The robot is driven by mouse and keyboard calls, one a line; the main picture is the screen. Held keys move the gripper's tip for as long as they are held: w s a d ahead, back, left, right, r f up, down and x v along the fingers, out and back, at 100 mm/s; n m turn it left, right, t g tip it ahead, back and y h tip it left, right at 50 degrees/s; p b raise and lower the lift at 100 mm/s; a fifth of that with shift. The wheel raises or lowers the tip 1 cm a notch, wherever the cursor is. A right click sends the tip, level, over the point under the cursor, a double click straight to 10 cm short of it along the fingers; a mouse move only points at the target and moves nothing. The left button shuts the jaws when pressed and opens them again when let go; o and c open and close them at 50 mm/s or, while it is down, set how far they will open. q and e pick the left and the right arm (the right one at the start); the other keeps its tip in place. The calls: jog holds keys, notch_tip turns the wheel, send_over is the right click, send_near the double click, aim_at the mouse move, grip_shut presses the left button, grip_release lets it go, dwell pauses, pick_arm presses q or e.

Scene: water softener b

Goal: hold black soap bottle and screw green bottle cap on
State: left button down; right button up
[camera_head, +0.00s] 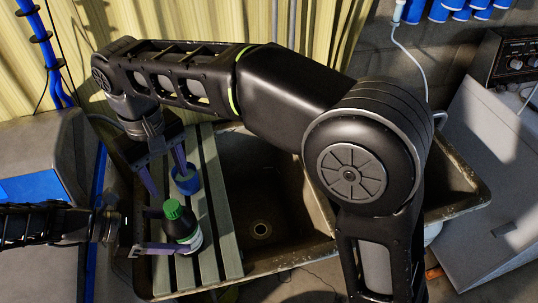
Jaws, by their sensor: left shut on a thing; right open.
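The black soap bottle (182,233) stands upright on the slatted rack, with a pale label low on its right side. The green bottle cap (173,208) is on top of the bottle; I cannot tell how tightly it sits. My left gripper (174,237) is shut on the bottle, coming in from the left; its near finger shows across the bottle's lower front. My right gripper (171,183) points down from above, open, with its fingers apart. It is just behind and above the cap, not touching it as far as I can see.
A blue cup-like container (187,182) stands on the slatted rack (221,215) behind the bottle, close to my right gripper's finger. The dark sink basin (262,190) is to the right. A grey box (45,165) stands at left. My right arm hides much of the middle.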

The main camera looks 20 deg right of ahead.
jog(key=w+d+f+m, duration=0.1)
jog(key=w+d+f, duration=0.2)
jog(key=d, duration=0.5)
jog(key=w+d+f+m, duration=0.2)
jog(key=d+f, duration=0.3)
jog(key=d, duration=0.3)
jog(key=w+d+f+m, duration=0.2)
jog(key=w+d+f, duration=0.2)
jog(key=d, duration=0.4)
jog(key=shift+d+f, duration=0.2)
jog(key=shift+f, duration=0.25)
pick_arm(q)
jog(key=shift+c, duration=1.2)
grip_release()
jog(key=v, duration=1.2)
jog(key=shift+s+f, duration=0.1)
pick_arm(e)
jog(key=shift+s, duration=0.15)
